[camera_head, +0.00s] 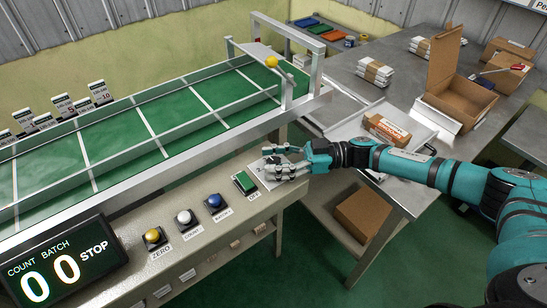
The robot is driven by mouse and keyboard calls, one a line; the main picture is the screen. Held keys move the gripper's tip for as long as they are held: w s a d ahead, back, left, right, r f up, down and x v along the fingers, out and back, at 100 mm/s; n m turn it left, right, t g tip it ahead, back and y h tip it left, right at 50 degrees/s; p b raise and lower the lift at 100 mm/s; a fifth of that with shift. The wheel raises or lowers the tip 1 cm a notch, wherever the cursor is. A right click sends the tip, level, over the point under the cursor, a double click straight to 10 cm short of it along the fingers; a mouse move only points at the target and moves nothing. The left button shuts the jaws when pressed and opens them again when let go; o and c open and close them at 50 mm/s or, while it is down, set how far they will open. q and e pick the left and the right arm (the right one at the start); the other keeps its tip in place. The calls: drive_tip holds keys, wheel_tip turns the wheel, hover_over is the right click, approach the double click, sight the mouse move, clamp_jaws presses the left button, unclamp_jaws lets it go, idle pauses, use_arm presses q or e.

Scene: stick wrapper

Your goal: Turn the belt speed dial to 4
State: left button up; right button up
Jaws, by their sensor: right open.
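My right gripper (270,161) reaches in from the right and is open over the right end of the grey control ledge (130,262). A pale panel patch (258,172) shows just under its fingers. The belt speed dial cannot be made out; the fingers cover the spot there, and I cannot tell whether they touch anything. The green conveyor belt (150,125) runs behind the ledge. My left gripper is not in view.
Left of my gripper on the ledge are a green button (244,181), a blue button (214,202), a white button (184,218) and a yellow button (153,236). A counter display (52,275) reads 00 STOP. An open cardboard box (458,95) stands on the right table.

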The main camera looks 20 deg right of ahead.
clamp_jaws()
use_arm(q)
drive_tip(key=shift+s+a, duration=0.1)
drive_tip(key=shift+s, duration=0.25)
use_arm(e)
drive_tip(key=shift+a, duration=0.1)
